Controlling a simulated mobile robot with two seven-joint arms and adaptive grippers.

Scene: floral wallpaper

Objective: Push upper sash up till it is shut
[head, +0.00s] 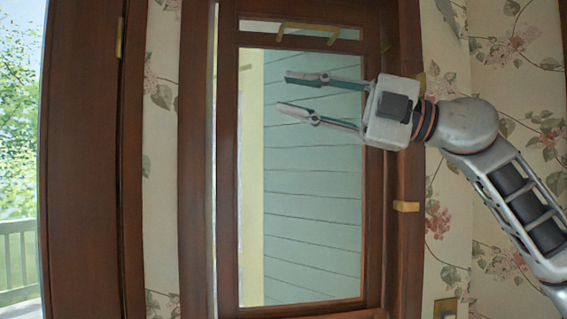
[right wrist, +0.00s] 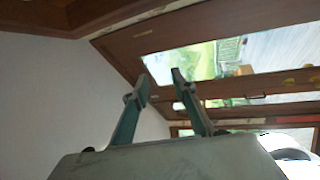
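The window is a tall brown wooden frame (head: 196,160) around a large pane (head: 312,210), with pale green siding behind it. A horizontal wooden rail (head: 300,43) crosses near the top, with a narrow glass strip (head: 257,27) above it. I cannot tell for sure which rail belongs to the upper sash. My right gripper (head: 285,92) is in front of the pane's upper part, below that rail, its two fingers apart and pointing left with nothing between them. In the right wrist view its fingers (right wrist: 160,82) are apart too, and contact with the window cannot be told. My left gripper is out of view.
Yellowish fittings sit on the right side of the frame (head: 407,206). Floral wallpaper (head: 505,60) covers the wall on the right. Another dark wooden frame (head: 80,160) stands at left, with a railing (head: 18,250) and trees outside. A plain pale wall (right wrist: 45,95) shows in the wrist view.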

